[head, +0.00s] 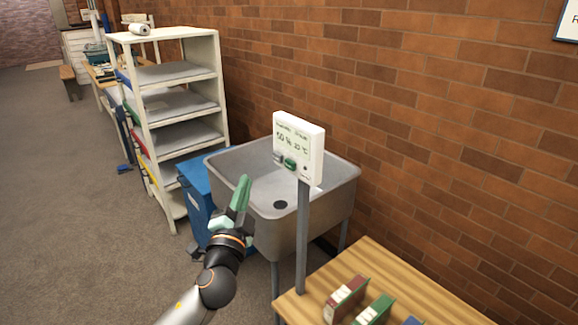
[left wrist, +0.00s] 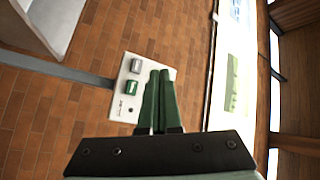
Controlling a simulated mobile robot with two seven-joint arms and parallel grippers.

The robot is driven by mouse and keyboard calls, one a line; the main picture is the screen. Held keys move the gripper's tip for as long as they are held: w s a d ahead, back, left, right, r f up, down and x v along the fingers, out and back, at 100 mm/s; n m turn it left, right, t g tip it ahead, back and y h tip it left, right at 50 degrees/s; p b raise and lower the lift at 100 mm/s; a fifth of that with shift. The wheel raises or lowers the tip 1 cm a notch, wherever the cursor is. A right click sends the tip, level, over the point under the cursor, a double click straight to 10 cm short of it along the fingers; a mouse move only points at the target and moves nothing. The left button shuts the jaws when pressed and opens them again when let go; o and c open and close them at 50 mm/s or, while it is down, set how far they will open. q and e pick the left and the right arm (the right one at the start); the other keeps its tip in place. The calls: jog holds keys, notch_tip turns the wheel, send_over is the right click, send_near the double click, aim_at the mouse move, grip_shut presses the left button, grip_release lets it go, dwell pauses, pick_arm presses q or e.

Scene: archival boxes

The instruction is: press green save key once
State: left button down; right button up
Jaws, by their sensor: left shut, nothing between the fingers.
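A white display panel (head: 299,146) with green text and digits stands on a grey post in front of the sink. The green key (head: 290,163) is on its lower face; it also shows in the left wrist view (left wrist: 130,87), beside a grey key (left wrist: 136,66). My left gripper (head: 245,181), with green fingers, is shut and empty. In the head view it is left of and a little below the panel, apart from the key. In the left wrist view its fingertips (left wrist: 160,73) overlap the panel's edge, to the right of both keys. My right gripper is not in view.
A grey sink (head: 335,190) stands behind the post against the brick wall. A wooden table (head: 400,275) with several coloured boxes is at lower right. A white shelf rack (head: 185,125) and a blue bin (head: 197,190) stand at left.

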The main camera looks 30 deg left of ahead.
pick_arm(q)
send_near(285, 160)
jog(key=w+a, duration=0.3)
jog(key=a, duration=0.1)
jog(key=shift+w+d+r+b, duration=0.45)
jog(key=shift+w+d+r, duration=0.1)
jog(key=shift+w+r, duration=0.05)
dwell(1.6)
jog(key=shift+w+d, duration=0.15)
jog(key=shift+w, duration=0.25)
jog(key=shift+w+d+b, duration=0.2)
jog(key=shift+w+b, duration=0.2)
jog(key=shift+b, duration=0.05)
dwell(0.5)
jog(key=shift+s, duration=0.1)
jog(key=shift+s+a, duration=0.35)
jog(key=shift+s, duration=0.4)
